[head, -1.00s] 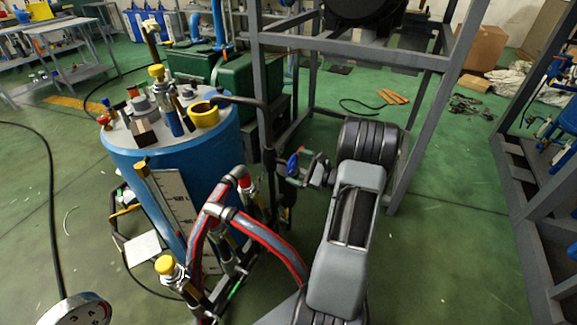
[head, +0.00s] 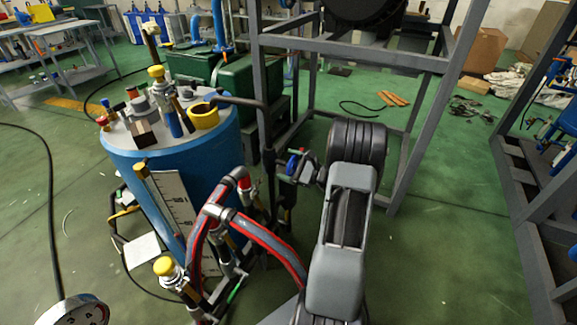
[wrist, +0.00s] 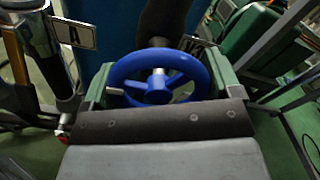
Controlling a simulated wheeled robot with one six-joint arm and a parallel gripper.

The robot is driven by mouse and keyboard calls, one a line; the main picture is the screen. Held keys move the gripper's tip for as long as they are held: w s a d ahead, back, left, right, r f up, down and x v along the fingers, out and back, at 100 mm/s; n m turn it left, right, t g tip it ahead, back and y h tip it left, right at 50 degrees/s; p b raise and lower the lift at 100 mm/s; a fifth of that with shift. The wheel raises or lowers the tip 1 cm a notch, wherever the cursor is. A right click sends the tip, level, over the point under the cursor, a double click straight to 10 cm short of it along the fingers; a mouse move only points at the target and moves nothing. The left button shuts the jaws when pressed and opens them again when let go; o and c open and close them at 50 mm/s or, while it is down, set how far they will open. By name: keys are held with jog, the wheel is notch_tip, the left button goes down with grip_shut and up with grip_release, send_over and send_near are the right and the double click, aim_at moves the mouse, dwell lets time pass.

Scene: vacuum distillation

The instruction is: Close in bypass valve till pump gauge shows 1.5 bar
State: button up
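A blue handwheel (wrist: 160,82) with spokes and a silver hub faces me in the wrist view. In the head view the blue wheel (head: 292,164) shows small on the pipework right of the blue tank. My gripper (wrist: 160,88) has one green-grey finger at each side of the wheel, spread about as wide as its rim. I see no clear squeeze on the rim; contact is hard to tell. In the head view my gripper (head: 300,167) is at the wheel, partly hidden by my wrist. A round white gauge (head: 80,312) is cut off at the lower left; its reading is not legible.
The blue tank (head: 170,180) with fittings on its lid stands left of the wheel. Red-and-grey hoses (head: 250,232) arch in front of it. A grey steel frame (head: 350,52) stands behind my arm. In the wrist view a label plate marked A (wrist: 73,34) is at the upper left.

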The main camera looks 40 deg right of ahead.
jog(key=shift+c, duration=1.1)
jog(key=shift+r+m+p, duration=0.1)
jog(key=shift+m+p, duration=0.3)
jog(key=shift+p, duration=0.15)
jog(key=o, duration=0.8)
jog(key=shift+c, duration=0.2)
jog(key=shift+s, duration=0.1)
jog(key=p+v, duration=0.1)
jog(key=v, duration=1.2)
jog(key=shift+s+d, duration=0.2)
jog(key=shift+s, duration=0.05)
